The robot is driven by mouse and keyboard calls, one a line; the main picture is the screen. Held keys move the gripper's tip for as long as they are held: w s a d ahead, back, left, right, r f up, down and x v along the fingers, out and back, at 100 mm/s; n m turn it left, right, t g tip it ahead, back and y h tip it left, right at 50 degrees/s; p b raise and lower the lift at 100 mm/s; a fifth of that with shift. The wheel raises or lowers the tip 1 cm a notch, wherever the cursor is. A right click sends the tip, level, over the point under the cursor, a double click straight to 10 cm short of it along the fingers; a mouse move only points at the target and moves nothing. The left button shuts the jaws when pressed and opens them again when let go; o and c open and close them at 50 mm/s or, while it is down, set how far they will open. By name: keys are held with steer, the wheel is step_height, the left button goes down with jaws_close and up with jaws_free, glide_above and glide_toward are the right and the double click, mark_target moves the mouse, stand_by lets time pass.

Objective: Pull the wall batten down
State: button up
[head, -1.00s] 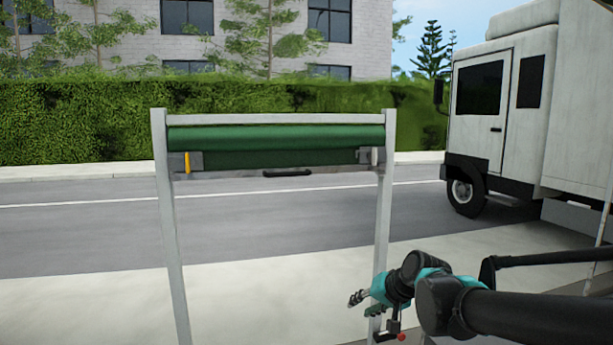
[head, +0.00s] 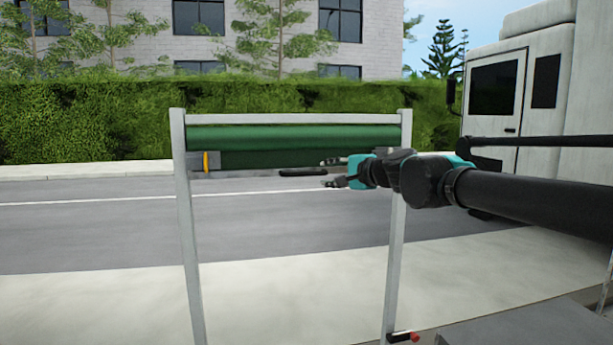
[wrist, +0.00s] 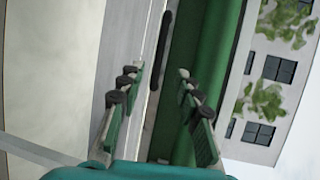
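The wall batten (head: 250,172) is a grey bar along the lower edge of a rolled green sheet (head: 290,138), high between two grey posts. A black handle (head: 302,172) sits at its middle; in the wrist view the handle (wrist: 165,35) runs lengthwise ahead of the fingers. A yellow latch (head: 205,161) shows at the batten's left end. The right end is hidden behind my gripper. My gripper (head: 328,172) is open and empty, just right of the handle. In the wrist view its fingers (wrist: 160,75) stand apart with the batten and green sheet between and beyond them.
The right post (head: 396,240) stands behind my arm, with a small red-tipped part (head: 412,337) low on it. A white truck (head: 545,75) is at the right. Open pavement and road lie below and behind the frame.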

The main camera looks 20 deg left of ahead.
mark_target(307, 174)
steer(key=x, duration=1.2)
steer(key=shift+f, duration=0.1)
jaws_close()
